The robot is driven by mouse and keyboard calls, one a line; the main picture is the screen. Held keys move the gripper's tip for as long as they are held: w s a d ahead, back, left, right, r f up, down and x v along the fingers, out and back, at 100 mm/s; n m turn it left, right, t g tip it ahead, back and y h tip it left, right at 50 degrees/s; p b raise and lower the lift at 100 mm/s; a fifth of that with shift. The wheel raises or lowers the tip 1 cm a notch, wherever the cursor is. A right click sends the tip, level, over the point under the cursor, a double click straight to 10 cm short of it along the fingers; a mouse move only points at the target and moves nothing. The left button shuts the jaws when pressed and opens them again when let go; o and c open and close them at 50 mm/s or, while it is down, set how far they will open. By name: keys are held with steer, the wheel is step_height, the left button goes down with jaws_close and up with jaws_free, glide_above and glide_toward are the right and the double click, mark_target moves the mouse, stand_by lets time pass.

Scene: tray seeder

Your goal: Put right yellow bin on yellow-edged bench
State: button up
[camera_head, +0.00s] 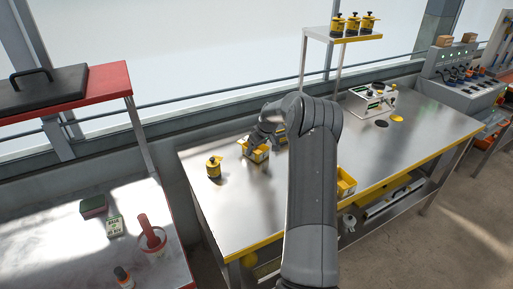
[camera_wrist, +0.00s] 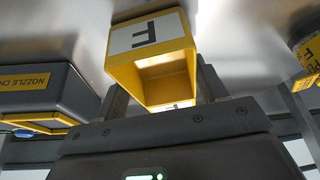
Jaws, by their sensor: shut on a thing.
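My gripper (camera_head: 253,143) is over the left part of the yellow-edged bench (camera_head: 228,208). It is shut on a yellow bin (camera_head: 261,156) with a white label. In the wrist view this yellow bin (camera_wrist: 122,70) sits between the two fingers, with a letter on its label and its open top toward me. The bin is at or just above the steel top; I cannot tell if it touches. Another yellow bin (camera_head: 347,188) is at the bench's front edge, partly hidden behind my arm.
A yellow canister with a black top (camera_head: 213,170) stands left of the held bin. A dark nozzle box (camera_wrist: 38,85) is close beside the bin in the wrist view. A white device (camera_head: 372,98) stands at the back right. A raised shelf (camera_head: 352,38) holds more canisters.

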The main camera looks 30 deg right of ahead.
steer(key=shift+f, duration=0.15)
steer(key=o, duration=1.1)
steer(key=shift+c, duration=0.2)
steer(key=v, duration=1.1)
steer(key=s+a+r+m+h, duration=0.1)
steer(key=s+a+r, duration=0.7)
steer(key=a, duration=0.2)
steer(key=s+a+r+h, duration=0.1)
steer(key=s+a+r, duration=0.7)
steer(key=a+r, duration=0.15)
steer(key=s+a+f+m, duration=0.1)
steer(key=s+a, duration=0.4)
steer(key=s, duration=0.8)
steer(key=s+a+f+m+t, duration=0.1)
steer(key=s+a, duration=0.4)
steer(key=s, duration=0.8)
steer(key=shift+f+m+y, duration=0.2)
steer(key=shift+m+y, duration=0.1)
